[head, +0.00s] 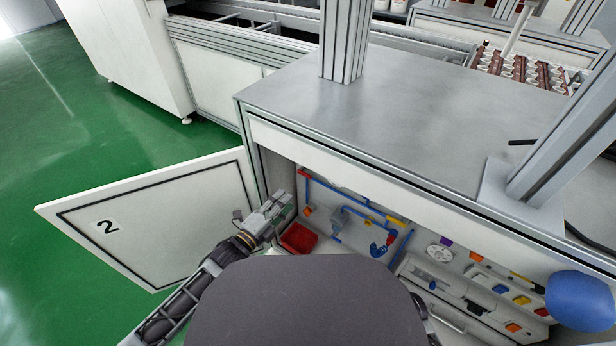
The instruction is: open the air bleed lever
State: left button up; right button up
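The open cabinet under the metal worktop shows a panel with blue pipes (335,192), a blue coiled fitting (381,247), a small orange-red part (307,211) and a yellow part (396,220). I cannot tell for sure which of these is the air bleed lever. My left gripper (279,206) is at the left side of the cabinet opening, just left of the pipes and above a red tray (298,238). It holds nothing that I can make out, and its fingers are too small to read. My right gripper does not show.
The cabinet door (165,215), marked 2, stands open on the left. The worktop (400,110) overhangs the opening, with posts on it. Several coloured parts and a white round part (439,253) are at the right. Green floor (60,120) is clear.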

aim_at(307, 177)
pick_arm(q)
jog(key=shift+w, duration=0.1)
dwell(0.3)
jog(key=shift+b+x, duration=1.7)
jog(key=shift+x, duration=2.75)
jog(key=shift+b+x, duration=0.4)
jog(key=shift+x, duration=0.7)
jog(key=shift+b+x, duration=0.5)
jog(key=shift+x, duration=0.75)
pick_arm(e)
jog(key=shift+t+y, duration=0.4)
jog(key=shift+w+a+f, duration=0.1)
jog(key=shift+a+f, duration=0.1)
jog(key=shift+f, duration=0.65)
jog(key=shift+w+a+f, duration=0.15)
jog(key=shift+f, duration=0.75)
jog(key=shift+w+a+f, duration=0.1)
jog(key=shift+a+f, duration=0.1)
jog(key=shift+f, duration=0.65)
pick_arm(q)
grip_shut()
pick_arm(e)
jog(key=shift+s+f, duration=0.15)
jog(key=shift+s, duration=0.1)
